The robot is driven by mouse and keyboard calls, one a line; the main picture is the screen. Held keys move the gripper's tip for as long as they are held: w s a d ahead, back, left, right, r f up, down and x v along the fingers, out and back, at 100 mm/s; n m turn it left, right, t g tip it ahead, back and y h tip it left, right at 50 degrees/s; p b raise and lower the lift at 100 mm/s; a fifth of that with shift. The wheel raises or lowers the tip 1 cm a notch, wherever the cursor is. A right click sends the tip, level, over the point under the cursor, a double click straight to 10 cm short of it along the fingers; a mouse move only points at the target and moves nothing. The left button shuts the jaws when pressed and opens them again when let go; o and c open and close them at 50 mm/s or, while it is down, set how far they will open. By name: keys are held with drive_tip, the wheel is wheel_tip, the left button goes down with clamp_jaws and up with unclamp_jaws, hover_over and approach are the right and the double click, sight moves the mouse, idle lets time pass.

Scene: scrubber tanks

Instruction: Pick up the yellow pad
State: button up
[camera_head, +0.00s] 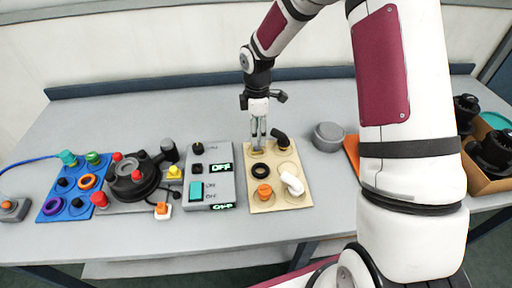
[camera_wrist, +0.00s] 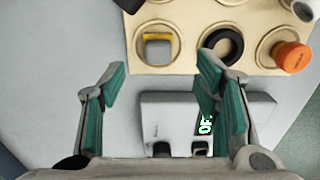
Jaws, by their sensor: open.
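The yellow pad (camera_wrist: 158,40) has a yellow edge and a grey block on it. It sits in a round recess of the beige board (camera_wrist: 185,68), at the top middle of the wrist view. In the head view my gripper (camera_head: 258,141) hangs pointing down over the back left recess of the board (camera_head: 277,206) and partly hides the pad. In the wrist view my gripper (camera_wrist: 163,78) is open and empty, with its teal-lined fingers spread apart. The pad appears ahead of the gap between the fingertips.
The board also holds a black ring (camera_head: 260,170), an orange knob (camera_head: 263,191), a white elbow (camera_head: 292,184) and a black elbow (camera_head: 280,137). A grey control box (camera_head: 223,184) stands left of it, and a grey round container (camera_head: 327,136) right.

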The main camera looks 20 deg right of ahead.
sight(257, 147)
drive_tip(key=shift+d+f+p, duration=0.2)
drive_tip(key=shift+f+p, duration=0.3)
drive_tip(key=shift+f, duration=2.8)
drive_tip(key=shift+c, duration=0.3)
drive_tip(key=c, duration=1)
